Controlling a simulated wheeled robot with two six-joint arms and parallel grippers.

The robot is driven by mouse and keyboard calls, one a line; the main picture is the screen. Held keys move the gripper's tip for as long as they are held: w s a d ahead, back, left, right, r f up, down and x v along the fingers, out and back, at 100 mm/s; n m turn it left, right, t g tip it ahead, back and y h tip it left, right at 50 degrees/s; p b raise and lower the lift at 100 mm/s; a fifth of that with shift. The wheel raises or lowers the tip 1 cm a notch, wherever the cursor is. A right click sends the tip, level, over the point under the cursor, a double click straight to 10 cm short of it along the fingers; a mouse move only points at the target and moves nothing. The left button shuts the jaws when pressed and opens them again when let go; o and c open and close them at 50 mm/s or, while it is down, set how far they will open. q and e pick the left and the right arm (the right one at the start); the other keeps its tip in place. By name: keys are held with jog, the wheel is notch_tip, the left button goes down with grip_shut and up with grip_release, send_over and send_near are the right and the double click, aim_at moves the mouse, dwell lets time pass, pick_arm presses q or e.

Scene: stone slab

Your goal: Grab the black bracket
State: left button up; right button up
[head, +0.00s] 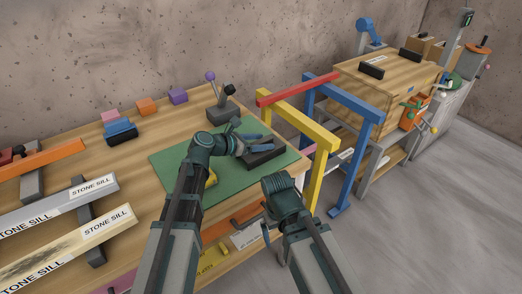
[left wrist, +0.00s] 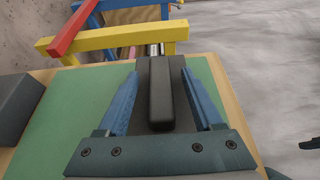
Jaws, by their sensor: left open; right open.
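The black bracket (head: 264,157) lies on the green mat (head: 170,165) near its right edge. In the left wrist view the bracket (left wrist: 160,95) shows a dark flat base with a raised, rounded black bar along it. My left gripper (head: 262,143) is open over the bracket, and its blue fingers partly hide it in the head view. In the left wrist view the open fingers (left wrist: 161,85) lie on either side of the raised bar, with gaps. My right gripper (head: 268,234) is low, by the bench's front edge, mostly hidden by its own wrist, and apart from the bracket.
A dark block with knobs (head: 223,111) stands behind the mat. A yellow frame (head: 325,165) with a red bar (head: 297,89) and a blue frame (head: 354,165) stand close on the right. Stone sills (head: 70,245) lie at the left. Colored blocks (head: 147,105) line the back.

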pick_arm(q)
grip_shut()
dwell(0.3)
jog(key=shift+r, duration=0.15)
pick_arm(e)
jog(key=shift+r, duration=0.1)
